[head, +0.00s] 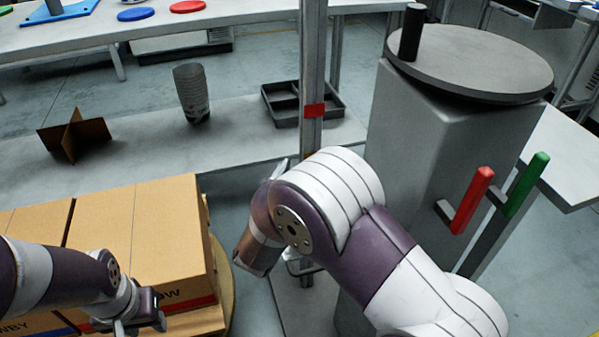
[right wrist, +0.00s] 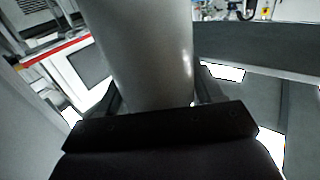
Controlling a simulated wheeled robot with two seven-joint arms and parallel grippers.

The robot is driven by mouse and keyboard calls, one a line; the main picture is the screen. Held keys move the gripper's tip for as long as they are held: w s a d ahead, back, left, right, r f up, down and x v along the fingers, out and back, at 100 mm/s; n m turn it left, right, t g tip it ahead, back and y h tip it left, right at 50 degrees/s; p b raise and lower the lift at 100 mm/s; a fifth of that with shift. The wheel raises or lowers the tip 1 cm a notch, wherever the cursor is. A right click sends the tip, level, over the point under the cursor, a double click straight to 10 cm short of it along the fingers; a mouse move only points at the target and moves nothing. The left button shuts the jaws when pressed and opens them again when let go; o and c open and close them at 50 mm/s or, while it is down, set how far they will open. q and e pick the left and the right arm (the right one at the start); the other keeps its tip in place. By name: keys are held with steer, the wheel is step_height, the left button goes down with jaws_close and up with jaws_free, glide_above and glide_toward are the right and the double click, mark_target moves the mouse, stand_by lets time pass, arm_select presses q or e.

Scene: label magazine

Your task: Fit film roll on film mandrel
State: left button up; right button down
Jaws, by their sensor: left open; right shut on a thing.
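A pale, smooth cylinder, which I take to be the film roll (right wrist: 150,50), stands between the fingers of my right gripper (right wrist: 155,95) in the right wrist view. That gripper is shut on it. In the head view my right arm hides most of the gripper and the roll, beside the lower part of a grey post. A short black upright peg (head: 411,32) stands bare on a grey round disc (head: 470,62) on a grey pedestal; I cannot tell whether it is the film mandrel. My left gripper (head: 136,326) is open and empty in front of the boxes.
Cardboard boxes (head: 140,235) are stacked at the lower left. The grey post (head: 313,60) with a red band rises centrally. Red (head: 473,200) and green (head: 526,185) handles jut from the pedestal side. A bench behind holds stacked cups (head: 191,92), a black tray (head: 285,112) and a cardboard divider (head: 74,137).

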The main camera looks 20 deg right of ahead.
steer(key=shift+f+b, duration=0.9)
steer(key=shift+f, duration=0.55)
steer(key=shift+c, duration=0.5)
jaws_free()
steer(key=shift+s, duration=0.1)
steer(key=shift+s+a+r+p, duration=0.1)
steer(key=shift+s+a+p, duration=0.2)
steer(key=shift+p, duration=0.1)
steer(key=p+v, duration=0.4)
steer(key=v, duration=0.7)
steer(key=shift+s+a, duration=0.25)
steer(key=shift+s, duration=0.05)
